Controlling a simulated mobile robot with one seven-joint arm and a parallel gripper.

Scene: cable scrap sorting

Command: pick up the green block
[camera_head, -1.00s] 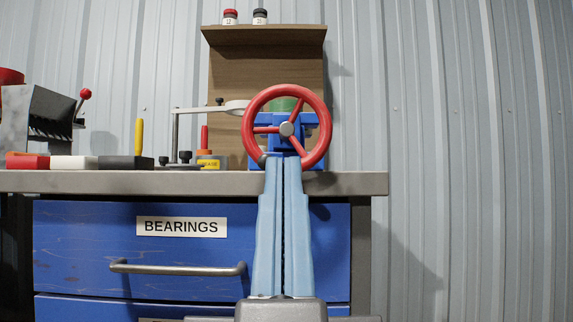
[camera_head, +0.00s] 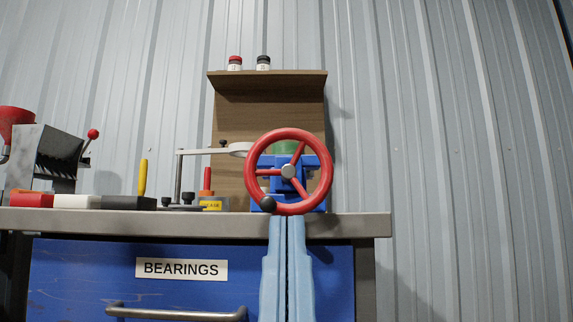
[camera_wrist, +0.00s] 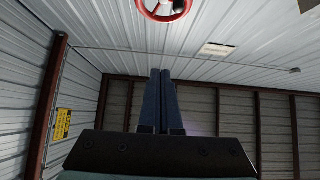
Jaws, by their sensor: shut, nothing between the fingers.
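A green thing (camera_head: 284,147) shows only in part behind the upper rim of the red handwheel on the bench. I cannot tell whether it is the green block; most of it is hidden. No other green thing is in view. My gripper (camera_head: 286,220) points upward in front of the bench edge, just below the wheel, its light blue fingers together and empty. In the wrist view my gripper (camera_wrist: 161,72) also shows its two fingers side by side, with the red wheel beyond the tips.
The red handwheel (camera_head: 327,172) sits on a blue vise (camera_head: 313,200) at the bench's right end. The grey bench top (camera_head: 345,226) also holds a red block (camera_head: 32,200), a white one (camera_head: 77,202), a black one (camera_head: 128,203) and a clamp stand (camera_head: 178,175). A wooden shelf (camera_head: 268,80) stands behind.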

